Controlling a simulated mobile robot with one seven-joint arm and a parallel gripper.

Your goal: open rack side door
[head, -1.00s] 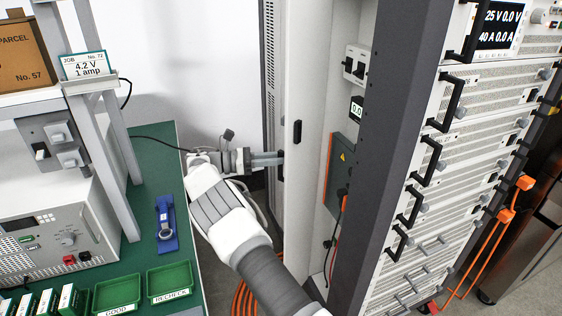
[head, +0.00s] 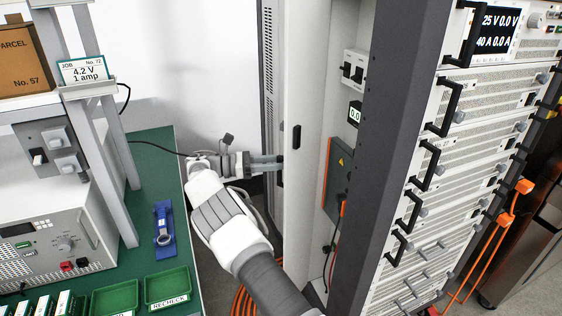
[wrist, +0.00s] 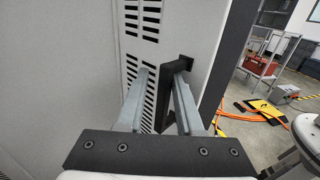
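The rack side door (head: 305,190) is a pale panel that stands swung out from the rack (head: 400,130), with the rack's inside showing beside it. A small black latch piece (head: 297,135) is on its edge. My gripper (head: 268,163) reaches the door's outer face from the left. In the wrist view, my gripper's two grey fingers (wrist: 160,95) stand apart on either side of a black upright handle (wrist: 174,85). The handle is closer to the right finger; a gap shows at the left finger. In the head view the handle is mostly hidden.
Inside the rack are breakers (head: 354,68), a small display (head: 354,114) and a grey panel with a warning sign (head: 339,172). A green-topped bench (head: 150,150) with bins stands close left of my arm. Orange cables (head: 243,300) lie on the floor below.

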